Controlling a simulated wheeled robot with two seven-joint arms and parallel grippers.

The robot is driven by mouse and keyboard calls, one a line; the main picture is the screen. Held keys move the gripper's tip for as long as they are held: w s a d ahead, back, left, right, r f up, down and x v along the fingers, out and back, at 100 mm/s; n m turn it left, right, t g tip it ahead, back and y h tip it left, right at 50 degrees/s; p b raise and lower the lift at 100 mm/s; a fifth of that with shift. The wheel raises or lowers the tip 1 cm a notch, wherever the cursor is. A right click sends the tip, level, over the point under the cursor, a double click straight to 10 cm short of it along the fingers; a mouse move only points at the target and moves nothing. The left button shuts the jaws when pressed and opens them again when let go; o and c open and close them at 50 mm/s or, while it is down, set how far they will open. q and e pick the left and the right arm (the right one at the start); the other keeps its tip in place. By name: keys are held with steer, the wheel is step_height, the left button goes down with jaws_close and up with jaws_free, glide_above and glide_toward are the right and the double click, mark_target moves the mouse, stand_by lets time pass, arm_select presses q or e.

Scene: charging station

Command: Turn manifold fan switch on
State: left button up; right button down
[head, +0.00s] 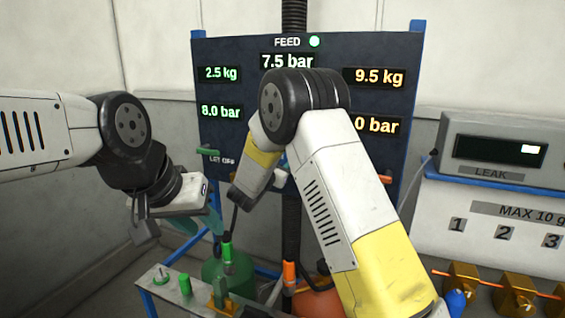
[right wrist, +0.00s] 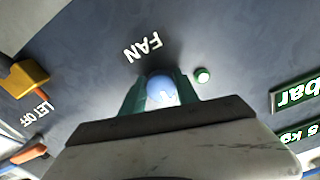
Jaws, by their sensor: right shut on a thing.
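The dark panel (head: 232,50) stands in the middle of the head view. In the right wrist view, the word FAN (right wrist: 143,48) shows upside down on it. Just below that label is a rounded blue-and-white switch knob (right wrist: 160,90). My right gripper (right wrist: 162,97) is shut on this knob, with a green finger on each side. The knob's lower part is hidden by the gripper. In the head view, my right arm covers the fan switch and the right gripper. My left gripper (head: 180,225) hangs left of the panel, away from the switch; its finger gap is unclear.
A pale round lamp (right wrist: 202,75) with a green rim is beside the knob. A yellow block (right wrist: 24,76) is near the LET OFF label. Green (head: 227,252) and orange (head: 290,275) fittings stand below the panel. A LEAK display box (head: 480,125) is at right.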

steer(key=shift+m, duration=0.3)
steer(key=m, duration=0.3)
steer(key=shift+m, duration=0.3)
steer(key=m, duration=0.4)
steer(key=shift+a+r+m, duration=0.1)
steer(key=shift+m, duration=0.2)
steer(key=m, duration=0.4)
steer(key=shift+m, duration=0.3)
steer(key=shift+r+m, duration=0.1)
steer(key=shift+m, duration=2.1)
steer(key=c, duration=0.9)
jaws_free()
